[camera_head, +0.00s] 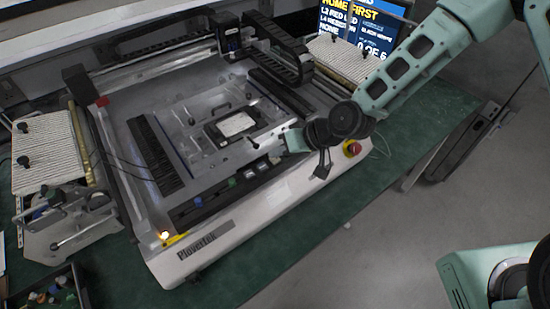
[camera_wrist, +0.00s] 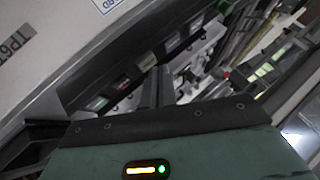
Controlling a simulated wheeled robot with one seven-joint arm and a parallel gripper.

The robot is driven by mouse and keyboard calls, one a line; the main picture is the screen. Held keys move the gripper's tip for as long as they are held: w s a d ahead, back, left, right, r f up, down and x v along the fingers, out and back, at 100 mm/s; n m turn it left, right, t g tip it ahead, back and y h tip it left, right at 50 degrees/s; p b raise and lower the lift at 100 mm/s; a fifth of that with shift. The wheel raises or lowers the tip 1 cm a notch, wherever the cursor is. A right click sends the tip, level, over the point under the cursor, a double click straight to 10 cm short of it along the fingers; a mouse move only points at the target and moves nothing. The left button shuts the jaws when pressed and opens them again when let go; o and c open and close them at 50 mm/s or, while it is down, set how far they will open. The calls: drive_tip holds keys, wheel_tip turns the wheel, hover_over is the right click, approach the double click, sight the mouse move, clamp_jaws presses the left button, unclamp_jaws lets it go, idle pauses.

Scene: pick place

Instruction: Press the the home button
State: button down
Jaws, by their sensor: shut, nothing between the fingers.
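The white and grey machine (camera_head: 215,247) has a dark front strip with small coloured buttons, including a blue one (camera_head: 198,200) and a green one (camera_head: 232,183). I cannot tell which is the home button; no label is readable. My gripper (camera_head: 258,143) is over the right part of the machine's front, near the right end of the strip. In the wrist view its dark fingers (camera_wrist: 160,86) are together and empty, beside the strip (camera_wrist: 122,82) with its row of buttons. Whether the fingertips touch anything is unclear.
A red knob (camera_head: 353,148) sits at the machine's right front corner. A screen (camera_head: 368,22) reading "HOME FIRST" stands behind. A dark gantry (camera_head: 275,55) spans the back.

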sight(279, 160)
drive_tip(key=shift+f+b, duration=0.35)
drive_tip(key=shift+f, duration=0.05)
idle(0.4)
idle(0.4)
drive_tip(key=shift+r+p, duration=0.6)
drive_tip(key=shift+r, duration=0.25)
drive_tip(key=shift+r, duration=0.1)
wheel_tip(279, 160, up, 5)
drive_tip(key=p, duration=0.3)
drive_tip(key=shift+p, duration=0.35)
